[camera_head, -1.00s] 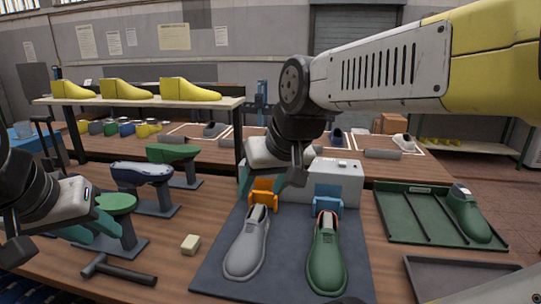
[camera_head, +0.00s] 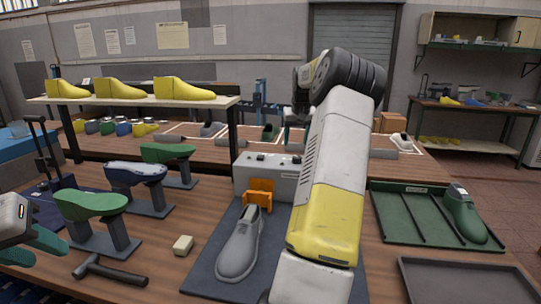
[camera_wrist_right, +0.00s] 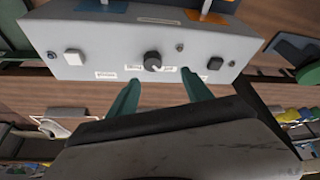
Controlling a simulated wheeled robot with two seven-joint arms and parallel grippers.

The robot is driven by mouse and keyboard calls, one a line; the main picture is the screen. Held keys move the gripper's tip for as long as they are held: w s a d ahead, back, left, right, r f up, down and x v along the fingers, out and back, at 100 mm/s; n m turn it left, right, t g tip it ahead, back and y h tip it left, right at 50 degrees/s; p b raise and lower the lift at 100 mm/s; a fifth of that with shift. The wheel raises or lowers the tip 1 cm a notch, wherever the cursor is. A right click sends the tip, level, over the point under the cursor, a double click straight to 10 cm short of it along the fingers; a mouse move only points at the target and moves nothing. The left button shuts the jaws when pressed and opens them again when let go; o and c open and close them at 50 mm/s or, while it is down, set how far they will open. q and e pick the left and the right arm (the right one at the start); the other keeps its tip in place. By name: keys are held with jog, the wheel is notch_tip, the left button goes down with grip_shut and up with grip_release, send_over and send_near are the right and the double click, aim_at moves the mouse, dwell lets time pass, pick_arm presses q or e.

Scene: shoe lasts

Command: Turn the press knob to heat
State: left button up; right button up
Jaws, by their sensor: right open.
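The press's grey control box (camera_head: 262,175) stands behind the dark mat, partly covered by my right arm. In the right wrist view the box's face (camera_wrist_right: 100,52) shows a round black knob (camera_wrist_right: 152,61) at its middle, between a white button (camera_wrist_right: 75,57) and a dark button (camera_wrist_right: 215,63). Small labels flank the knob, too blurred to read. My right gripper (camera_wrist_right: 160,80) is open, its two green fingers pointing toward the box on either side of the knob, apparently without touching it. My left gripper (camera_head: 48,250) is open and empty at the left edge.
A grey shoe (camera_head: 240,245) stands on the mat (camera_head: 205,275) before an orange clamp (camera_head: 258,193). My right arm covers the mat's right part. A green tray (camera_head: 395,215) is right.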

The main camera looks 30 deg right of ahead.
aim_at(297, 157)
jog(key=x, duration=0.3)
jog(key=d+x, duration=0.1)
jog(key=x, duration=0.4)
jog(key=shift+s+d+f, duration=0.15)
jog(key=shift+d+f, duration=0.1)
jog(key=shift+f, duration=0.05)
jog(key=shift+c, duration=0.5)
grip_shut()
